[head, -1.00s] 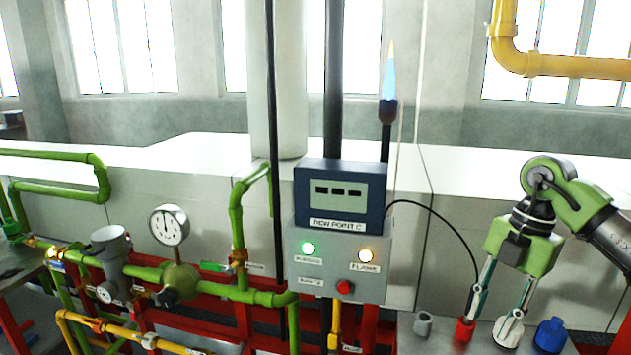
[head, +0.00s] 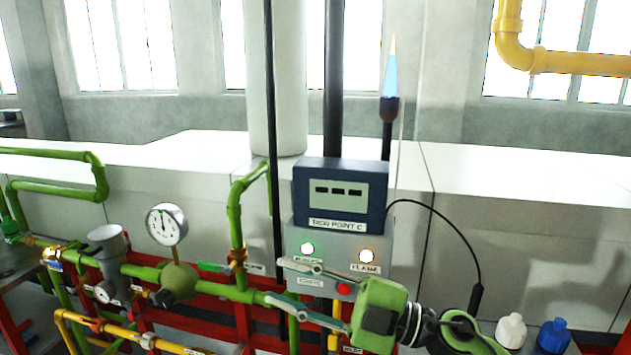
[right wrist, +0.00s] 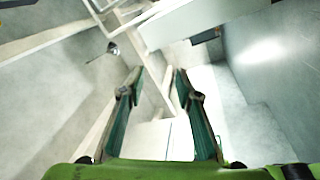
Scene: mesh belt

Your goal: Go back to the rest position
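My right gripper (head: 274,281) is in the lower middle of the head view, its fingers pointing left across the lower part of the grey control box (head: 345,238). Its two fingers are apart with nothing between them. The right wrist view also shows the fingers spread and empty (right wrist: 158,78). I cannot tell from the head view whether a finger touches the box. My left gripper is not in view.
The dew point display (head: 340,195) sits above the box, with a lit flame (head: 390,78) beside it. Green pipes and a gauge (head: 166,224) stand left. White (head: 511,331) and blue (head: 553,336) bottles are at lower right; my right arm covers the spot beside them.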

